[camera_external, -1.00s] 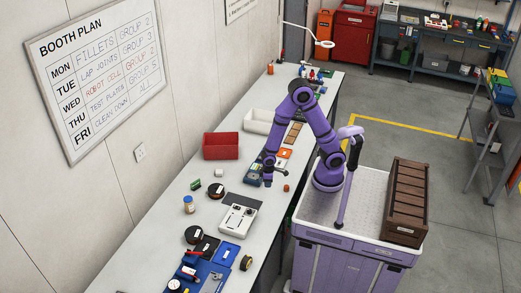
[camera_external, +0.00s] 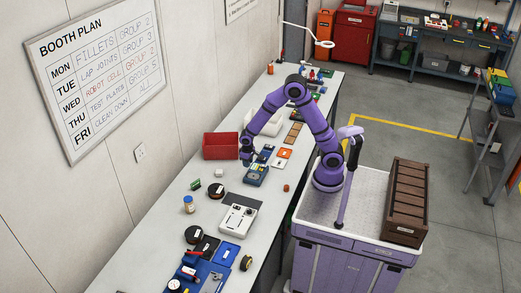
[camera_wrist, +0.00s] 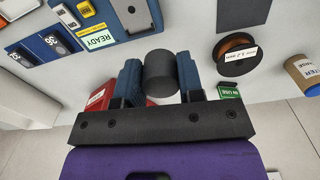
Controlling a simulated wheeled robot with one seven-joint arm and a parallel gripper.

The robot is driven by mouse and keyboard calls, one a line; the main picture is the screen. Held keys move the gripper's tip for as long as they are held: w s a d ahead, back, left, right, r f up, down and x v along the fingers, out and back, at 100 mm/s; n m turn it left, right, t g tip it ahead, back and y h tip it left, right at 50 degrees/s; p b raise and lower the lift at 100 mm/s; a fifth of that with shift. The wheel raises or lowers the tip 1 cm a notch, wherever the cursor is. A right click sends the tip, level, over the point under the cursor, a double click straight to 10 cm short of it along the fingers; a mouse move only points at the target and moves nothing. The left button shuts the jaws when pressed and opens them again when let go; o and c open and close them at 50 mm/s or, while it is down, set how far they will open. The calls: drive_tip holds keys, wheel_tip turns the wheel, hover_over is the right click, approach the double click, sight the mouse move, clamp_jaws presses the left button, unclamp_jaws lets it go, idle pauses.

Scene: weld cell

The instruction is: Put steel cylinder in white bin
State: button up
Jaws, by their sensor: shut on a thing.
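My gripper (camera_wrist: 160,82) is shut on a dark grey steel cylinder (camera_wrist: 162,72), held between its two blue fingers in the wrist view. In the external view my gripper (camera_external: 246,160) hangs over the table just right of the red bin, and the cylinder is too small to make out. The white bin (camera_external: 248,117) stands on the table behind my gripper, near the wall, and my arm hides part of it. I cannot make out the white bin in the wrist view.
A red bin (camera_external: 221,146) stands beside my gripper, in front of the white bin; its edge shows in the wrist view (camera_wrist: 100,98). A blue device (camera_external: 256,175), a white boxy device (camera_external: 237,218), a jar (camera_external: 188,205) and a spool (camera_external: 215,190) stand on the table.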

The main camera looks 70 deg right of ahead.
drive_tip(key=w+d+m, duration=0.4)
drive_tip(key=w+d, duration=0.4)
drive_tip(key=d, duration=0.6)
drive_tip(key=w+d+m, duration=0.4)
drive_tip(key=w+d, duration=0.4)
drive_tip(key=d, duration=0.5)
drive_tip(key=s+d+m, duration=0.3)
drive_tip(key=d+m, duration=0.4)
drive_tip(key=d, duration=2.6)
drive_tip(key=f, duration=1.5)
drive_tip(key=shift+a+f, duration=0.15)
drive_tip(key=shift+a, duration=0.05)
drive_tip(key=shift+f, duration=0.1)
drive_tip(key=o, duration=1)
drive_tip(key=shift+o, duration=0.3)
